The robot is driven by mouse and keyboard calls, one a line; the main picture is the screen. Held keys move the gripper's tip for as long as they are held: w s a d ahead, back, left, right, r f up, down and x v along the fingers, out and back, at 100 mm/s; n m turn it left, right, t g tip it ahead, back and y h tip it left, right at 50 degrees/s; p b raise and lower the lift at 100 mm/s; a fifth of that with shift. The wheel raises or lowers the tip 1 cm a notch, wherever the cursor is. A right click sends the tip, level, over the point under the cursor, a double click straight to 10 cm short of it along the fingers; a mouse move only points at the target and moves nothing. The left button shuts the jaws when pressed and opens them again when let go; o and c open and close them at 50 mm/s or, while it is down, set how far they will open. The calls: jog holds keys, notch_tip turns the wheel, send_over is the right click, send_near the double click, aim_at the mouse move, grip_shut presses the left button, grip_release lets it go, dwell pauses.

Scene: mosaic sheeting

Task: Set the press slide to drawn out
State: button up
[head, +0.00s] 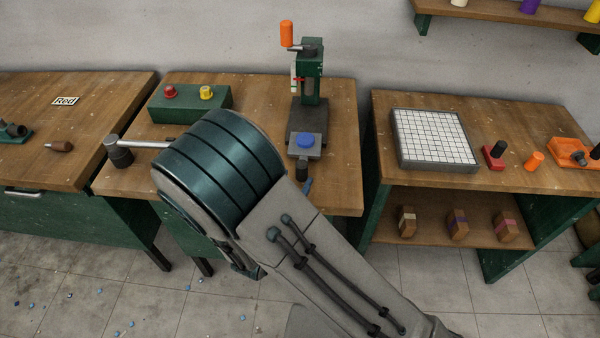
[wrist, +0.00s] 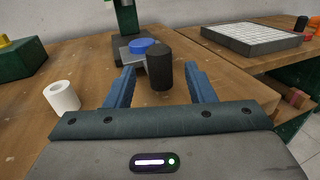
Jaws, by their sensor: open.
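The press (head: 311,85) is a green column with an orange-handled lever, standing on a dark base on the middle bench. Its grey slide plate (head: 291,152) sticks out at the front and carries a blue disc (head: 304,139). An upright black knob (head: 302,172) is at the slide's front end; it also shows in the wrist view (wrist: 159,68). My gripper (wrist: 160,72) is open, with blue fingers either side of the knob in that view and a gap on both sides. Whether the knob is fully between the fingertips is unclear. My arm hides most of the gripper in the head view.
A white hollow cylinder (wrist: 62,97) stands left of my gripper. A green button box (head: 190,102) and a dark post with a metal rod (head: 118,152) are on the same bench. A white grid tray (head: 434,140) lies on the right bench, beyond a gap.

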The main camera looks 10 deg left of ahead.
jog(key=s+a+b, duration=0.1)
jog(key=s, duration=0.8)
jog(key=shift+a, duration=0.35)
jog(key=w+d+r+m+g+h, duration=0.1)
jog(key=d+r+m+g+h, duration=0.25)
jog(key=d+m+g, duration=0.65)
jog(key=d+r+m+g+h, duration=0.2)
jog(key=d+m+g+h, duration=0.35)
jog(key=d, duration=0.75)
jog(key=s+d+r+m+y, duration=0.2)
jog(key=m+y, duration=0.4)
jog(key=m, duration=0.3)
jog(key=s+d+r+m+y, duration=0.2)
jog(key=d+r+m+y, duration=0.2)
jog(key=m, duration=0.5)
jog(key=shift+s+r+t+y, duration=0.4)
jog(key=shift+t+y, duration=0.05)
jog(key=shift+y, duration=0.75)
